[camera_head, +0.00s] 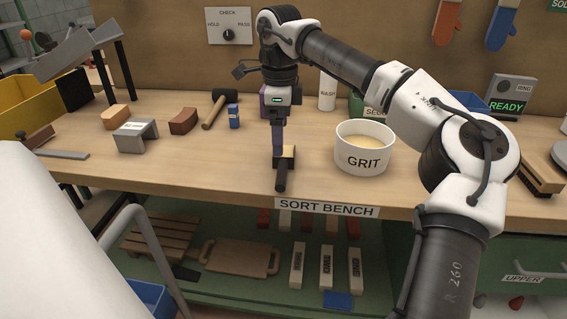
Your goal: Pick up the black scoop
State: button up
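The black scoop (281,180) appears to lie near the front edge of the bench, its dark handle pointing towards me. A tan patch shows at its far end; I cannot tell whether it is grit in the scoop or something behind it. My gripper (278,154) points straight down over the scoop, its fingers overlapping the scoop's left part in the picture. The fingers show edge-on, so I cannot tell whether they are open or shut, or touching the scoop. The white tub labelled GRIT (363,161), with pale grit inside, stands to the right.
A white bottle (327,92) stands behind. A brush (541,176) lies far right.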

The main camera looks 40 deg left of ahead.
aim_at(280, 170)
notch_tip(280, 170, down, 11)
jog(key=shift+s+f, duration=0.1)
jog(key=shift+f, duration=0.1)
jog(key=c, duration=0.9)
jog(key=shift+o, duration=0.2)
jog(key=shift+r, duration=0.1)
notch_tip(280, 170, up, 20)
jog(key=p, duration=0.1)
